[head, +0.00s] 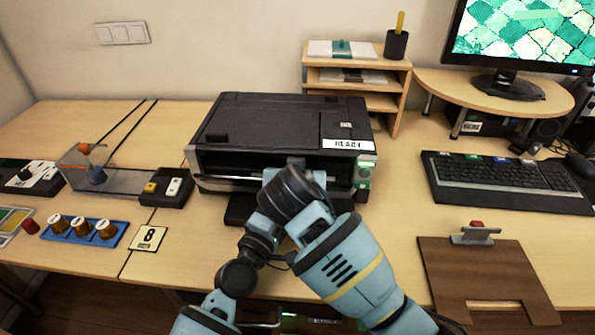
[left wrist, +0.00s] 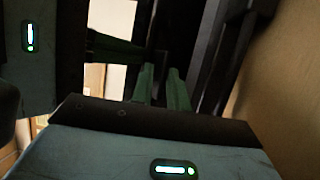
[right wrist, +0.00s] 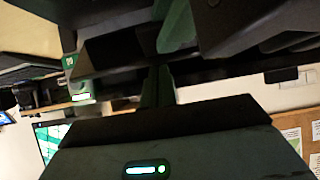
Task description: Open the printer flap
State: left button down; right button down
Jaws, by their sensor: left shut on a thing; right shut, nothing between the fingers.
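The black printer (head: 280,125) stands on the desk in the middle of the head view. Its front shows a dark opening above a silver strip (head: 228,186). Both of my arms reach to its front and overlap there, hiding the middle of the front and the fingertips. My left gripper (left wrist: 162,88) has its green fingers closed with a narrow dark part between them, apparently the printer flap; its edges are mostly hidden. My right gripper (right wrist: 158,86) has its fingers shut together and empty, close below dark printer parts. The other gripper's finger shows close by in each wrist view.
A small shelf (head: 308,75) stands behind the printer at right. The keyboard (head: 505,178) and a brown clipboard (head: 485,265) lie to the right. A black switch box (head: 160,194) and a blue tray with knobs (head: 75,238) lie left.

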pick_arm(q)
jog(key=shift+a+f, duration=0.15)
jog(key=shift+f, duration=0.4)
pick_arm(e)
jog(key=shift+s+a+f, duration=0.1)
jog(key=shift+s+f, duration=0.25)
jog(key=shift+f, duration=0.2)
pick_arm(q)
jog(key=c, duration=1.8)
grip_release()
jog(key=shift+o, duration=1.3)
jog(key=shift+w, duration=0.25)
pick_arm(e)
jog(key=shift+w+f, duration=0.15)
pick_arm(q)
jog(key=shift+r, duration=0.1)
jog(key=shift+s, duration=0.1)
jog(key=shift+s+a, duration=0.1)
jog(key=shift+s, duration=0.15)
pick_arm(e)
jog(key=shift+w+d+f, duration=0.1)
jog(key=shift+d, duration=0.1)
pick_arm(q)
jog(key=v, duration=1.1)
jog(key=shift+s, duration=0.25)
pick_arm(e)
jog(key=shift+w+a+r, duration=0.1)
jog(key=shift+w+r, duration=0.05)
jog(key=shift+r, duration=0.2)
